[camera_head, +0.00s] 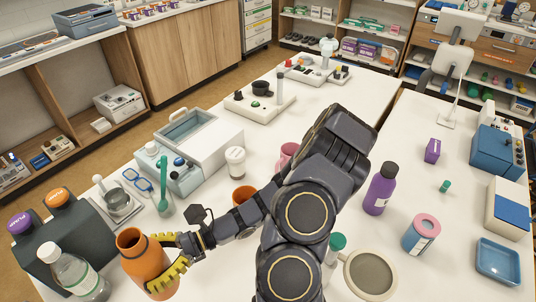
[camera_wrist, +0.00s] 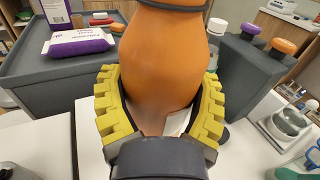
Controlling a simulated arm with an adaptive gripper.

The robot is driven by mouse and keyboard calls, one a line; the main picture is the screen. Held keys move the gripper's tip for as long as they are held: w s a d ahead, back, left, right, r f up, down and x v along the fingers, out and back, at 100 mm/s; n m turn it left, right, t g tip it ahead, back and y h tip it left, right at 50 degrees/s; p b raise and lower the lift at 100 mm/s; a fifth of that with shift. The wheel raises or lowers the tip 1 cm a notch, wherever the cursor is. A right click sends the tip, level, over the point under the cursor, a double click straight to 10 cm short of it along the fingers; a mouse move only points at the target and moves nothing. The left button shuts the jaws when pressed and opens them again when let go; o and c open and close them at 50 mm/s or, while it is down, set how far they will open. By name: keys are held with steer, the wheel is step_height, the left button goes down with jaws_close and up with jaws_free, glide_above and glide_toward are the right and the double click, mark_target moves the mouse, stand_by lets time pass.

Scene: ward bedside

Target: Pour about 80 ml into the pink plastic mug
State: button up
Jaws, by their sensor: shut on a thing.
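An orange bottle (camera_head: 140,272) with an open round mouth stands about upright at the front left in the head view. My gripper (camera_head: 168,262) is shut around its body, with yellow ribbed fingers on both sides. The wrist view shows the bottle (camera_wrist: 160,55) filling the space between the fingers of my gripper (camera_wrist: 159,85). I cannot tell whether its base touches the table. The pink mug (camera_head: 289,151) is farther back, right of the bottle, and partly hidden by my arm. Its inside and any liquid level are not visible.
An orange cup (camera_head: 242,194) stands beside my forearm. A clear bottle (camera_head: 72,272) and a dark pump-bottle holder (camera_head: 50,235) are close left of the orange bottle. A purple bottle (camera_head: 380,188) and a pink-lidded tub (camera_head: 421,234) stand right of my arm.

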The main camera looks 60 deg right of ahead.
mark_target(156, 246)
steer(key=shift+r, duration=2.2)
steer(key=w+d+f+m+t+h, duration=0.2)
steer(key=w+d+m+t+h, duration=0.15)
steer(key=d, duration=0.65)
steer(key=w+d+f+m+t+h, duration=0.1)
steer(key=w+d+m+t+h, duration=0.2)
steer(key=d, duration=0.7)
steer(key=w+d+f+m+t+h, duration=0.2)
steer(key=d+m+t+h, duration=0.15)
steer(key=d, duration=0.65)
steer(key=s+d+r+m+h, duration=0.25)
steer(key=s+d+h, duration=0.25)
steer(key=d, duration=0.4)
steer(key=s+d+r+m+g+h, duration=0.1)
steer(key=s+d+m+h, duration=0.25)
steer(key=d, duration=0.65)
steer(key=s+d+r+m+h, duration=0.1)
steer(key=s+d+m+h, duration=0.1)
steer(key=s+d+h, duration=0.5)
step_height(156, 246, down, 6)
steer(key=w+d+y, duration=0.1)
steer(key=w+d, duration=0.1)
steer(key=shift+r+y, duration=0.15)
steer(key=shift+y, duration=0.2)
